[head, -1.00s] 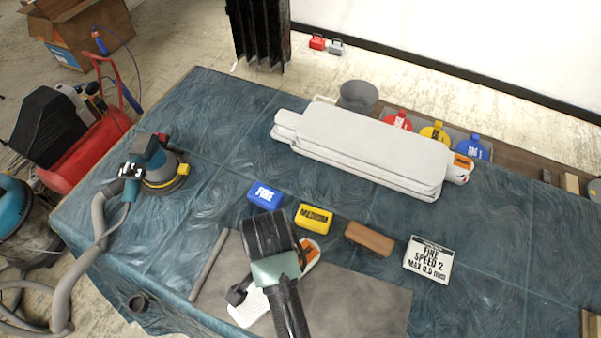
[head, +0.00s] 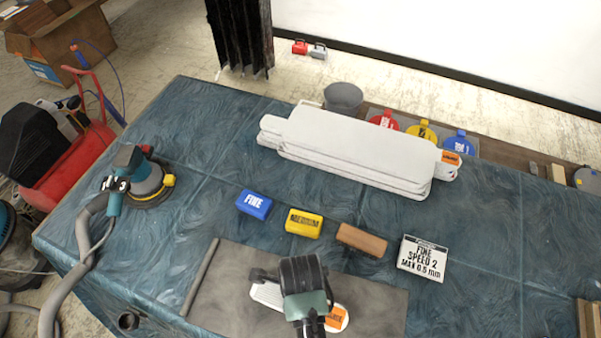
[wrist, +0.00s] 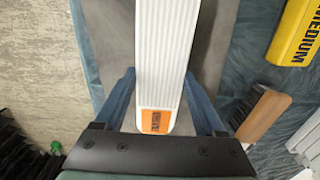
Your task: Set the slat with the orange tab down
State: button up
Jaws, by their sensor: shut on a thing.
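The white ribbed slat with the orange tab (wrist: 164,55) runs between the two blue fingers of my gripper (wrist: 165,97) in the wrist view. My gripper is shut on it near the tab end, and the orange tab (wrist: 156,121) lies close to the palm. In the head view my arm covers the slat's middle; its white end (head: 266,294) shows on the left and its orange tab (head: 336,317) at lower right. The slat is over the grey mat (head: 375,305); I cannot tell whether it touches it. The fingertips are hidden in the head view.
A blue FINE block (head: 254,204), a yellow MEDIUM block (head: 304,223), a brown block (head: 361,240) and a white sign (head: 423,258) line the mat's far side. A white slat stack (head: 350,150) lies behind. A sander (head: 145,182) stands at left.

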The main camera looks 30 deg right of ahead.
jog(key=shift+f, duration=2.15)
jog(key=o, duration=1.5)
jog(key=shift+f, duration=0.15)
